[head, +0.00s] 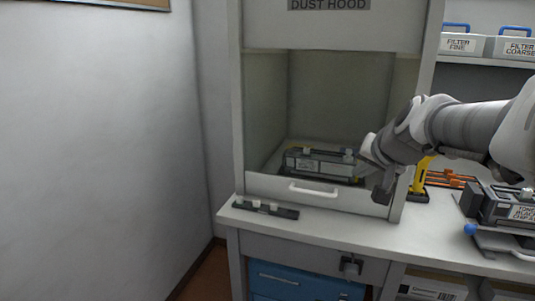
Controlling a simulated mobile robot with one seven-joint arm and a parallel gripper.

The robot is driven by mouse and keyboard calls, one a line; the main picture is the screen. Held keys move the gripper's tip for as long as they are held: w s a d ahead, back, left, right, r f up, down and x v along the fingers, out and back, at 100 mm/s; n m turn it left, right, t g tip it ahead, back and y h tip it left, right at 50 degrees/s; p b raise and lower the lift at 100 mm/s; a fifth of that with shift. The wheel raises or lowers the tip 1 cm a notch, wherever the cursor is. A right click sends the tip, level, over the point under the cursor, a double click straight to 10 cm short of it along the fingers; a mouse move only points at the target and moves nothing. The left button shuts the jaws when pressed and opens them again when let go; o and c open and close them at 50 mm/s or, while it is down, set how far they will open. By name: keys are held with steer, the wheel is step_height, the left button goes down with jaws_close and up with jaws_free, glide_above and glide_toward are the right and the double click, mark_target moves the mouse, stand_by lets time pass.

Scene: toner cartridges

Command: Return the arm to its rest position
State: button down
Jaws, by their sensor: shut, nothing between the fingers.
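My arm reaches in from the right in the head view. My gripper (374,178) is at its end, in front of the right side of the dust hood (330,25) opening. The gripper is shut and holds nothing. A toner cartridge (318,162), grey and dark, lies inside the hood just left of my gripper; I cannot tell whether they touch. Another toner cartridge (512,208), with a white label, rests on a stand at the right of the bench.
A yellow tool (421,176) and orange rack (450,180) stand behind my arm. Filter bins (462,46) sit on a shelf. The bench front centre is clear.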

steer(key=s+a+f+n+g+p, duration=0.1)
steer(key=s+a+f+n+g, duration=0.25)
steer(key=s, duration=0.85)
steer(key=s+a+f+n+g, duration=0.1)
steer(key=s+a+f+n, duration=0.4)
steer(key=s, duration=0.7)
step_height(320, 180, up, 19)
steer(key=m+p, duration=0.2)
steer(key=p, duration=1.6)
steer(key=shift+w+a+p, duration=0.3)
steer(key=shift+w+a, duration=0.1)
steer(key=shift+a, duration=0.05)
steer(key=shift+m+t, duration=0.25)
